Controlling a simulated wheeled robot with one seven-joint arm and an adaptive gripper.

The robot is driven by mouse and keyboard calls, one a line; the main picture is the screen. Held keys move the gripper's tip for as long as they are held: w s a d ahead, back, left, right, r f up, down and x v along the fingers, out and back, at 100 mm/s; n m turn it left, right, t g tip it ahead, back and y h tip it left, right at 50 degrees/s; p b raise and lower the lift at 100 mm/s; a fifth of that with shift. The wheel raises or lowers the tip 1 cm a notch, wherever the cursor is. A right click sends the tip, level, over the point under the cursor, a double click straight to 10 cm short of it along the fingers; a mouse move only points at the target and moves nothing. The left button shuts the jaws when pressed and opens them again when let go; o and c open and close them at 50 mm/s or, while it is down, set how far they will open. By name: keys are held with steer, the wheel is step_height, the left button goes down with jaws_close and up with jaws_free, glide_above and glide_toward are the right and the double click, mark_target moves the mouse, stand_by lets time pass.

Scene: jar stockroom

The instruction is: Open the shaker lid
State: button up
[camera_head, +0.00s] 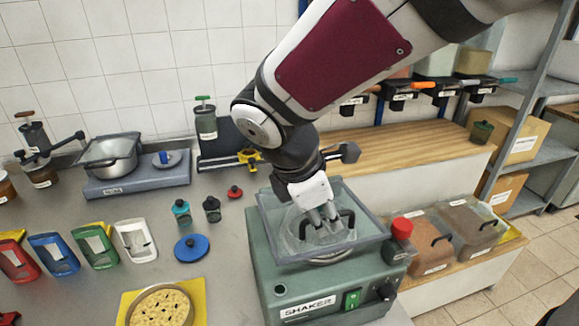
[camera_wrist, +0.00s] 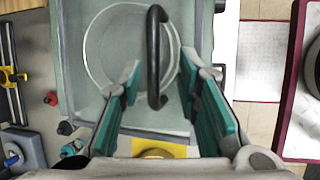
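The shaker (camera_head: 312,306) is a green machine labelled SHAKER, at the front centre of the bench in the head view. Its clear lid (camera_head: 272,221) lies flat and closed on top, and also fills the middle of the wrist view (camera_wrist: 75,70). A black bar handle (camera_head: 349,216) stands on the lid; in the wrist view the handle (camera_wrist: 155,60) runs upright in the picture. My gripper (camera_head: 322,216) points down over the lid. In the wrist view my gripper (camera_wrist: 159,74) is open, one finger each side of the handle, with gaps visible. A round rim shows through the lid.
A red knob (camera_head: 402,228) stands at the lid's right, near clear bins (camera_head: 466,226) with dark handles. A blue disc (camera_head: 191,248) and small jars (camera_head: 212,209) lie left of the shaker. A yellow board (camera_head: 196,293) holds a round tray at the front.

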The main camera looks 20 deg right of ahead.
steer(key=v, duration=1.1)
steer(key=s+d+f+m+y+b, duration=0.1)
steer(key=s+d+f+m+y, duration=0.1)
steer(key=s+d+m, duration=0.3)
steer(key=m, duration=0.4)
steer(key=shift+s+f+m+t+y, duration=0.15)
steer(key=shift+s+m+t+y, duration=0.15)
steer(key=shift+m+t, duration=0.1)
